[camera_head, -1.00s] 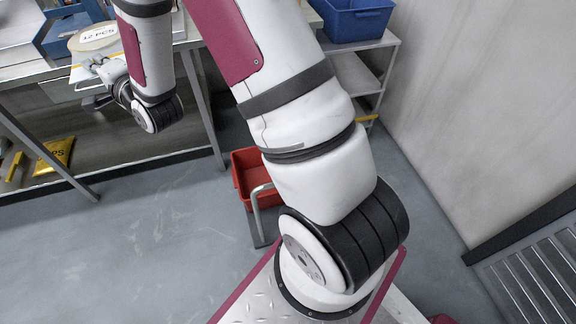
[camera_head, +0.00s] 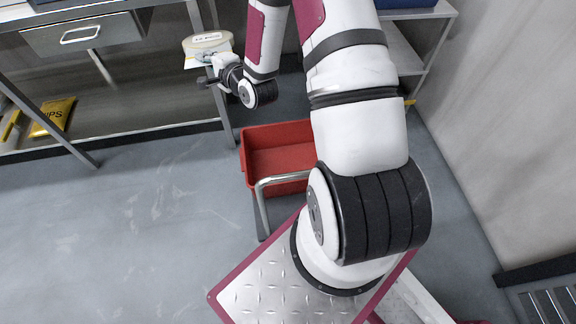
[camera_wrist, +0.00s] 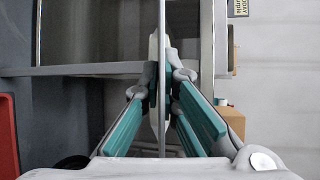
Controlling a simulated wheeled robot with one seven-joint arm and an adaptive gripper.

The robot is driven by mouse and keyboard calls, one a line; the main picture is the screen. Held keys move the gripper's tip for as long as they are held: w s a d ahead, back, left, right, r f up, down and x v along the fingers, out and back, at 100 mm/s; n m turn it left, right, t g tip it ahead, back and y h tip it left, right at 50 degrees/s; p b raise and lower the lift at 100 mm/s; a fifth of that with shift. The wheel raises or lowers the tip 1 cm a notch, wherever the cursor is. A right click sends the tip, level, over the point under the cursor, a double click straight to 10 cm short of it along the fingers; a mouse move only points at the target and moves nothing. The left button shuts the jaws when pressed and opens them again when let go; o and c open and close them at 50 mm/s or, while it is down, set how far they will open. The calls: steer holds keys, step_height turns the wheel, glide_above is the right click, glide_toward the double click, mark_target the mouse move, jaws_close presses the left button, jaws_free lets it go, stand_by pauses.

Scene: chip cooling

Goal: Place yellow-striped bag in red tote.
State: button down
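The yellow-striped bag (camera_head: 207,43), pale with a round white label and a yellow edge, is in my gripper (camera_head: 212,76) at upper centre-left in the head view. In the wrist view the bag (camera_wrist: 162,70) shows edge-on as a thin sheet between the teal fingers of my gripper (camera_wrist: 161,95), which look shut on it. The red tote (camera_head: 262,136) stands low beyond my base, below and right of the bag in the head view; my arm hides its right part. A red edge of the tote (camera_wrist: 8,140) shows at the left of the wrist view.
A metal bench (camera_head: 150,130) with a drawer (camera_head: 85,36) stands at upper left, with a yellow bag (camera_head: 53,116) on its lower shelf. A shelf rack (camera_head: 405,60) with a blue bin (camera_head: 405,3) stands behind my arm. Open floor lies at left.

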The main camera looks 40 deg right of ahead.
steer(key=s+d+f+m+g+b, duration=0.1)
steer(key=s+f+b, duration=0.3)
steer(key=f, duration=1.2)
steer(key=s+d+f+g+b, duration=0.1)
steer(key=s+d+f+b, duration=0.3)
steer(key=f+b, duration=0.9)
steer(key=s+d+f+m+g+b, duration=0.1)
steer(key=s+d+f+b, duration=0.2)
steer(key=f+b, duration=0.5)
step_height(320, 180, down, 12)
steer(key=shift+s+d+f+m+g, duration=0.1)
steer(key=shift+s+d+m+g, duration=0.25)
steer(key=shift+s, duration=0.5)
steer(key=shift+a, duration=0.1)
steer(key=shift+f, duration=0.55)
steer(key=c, duration=1.8)
jaws_free()
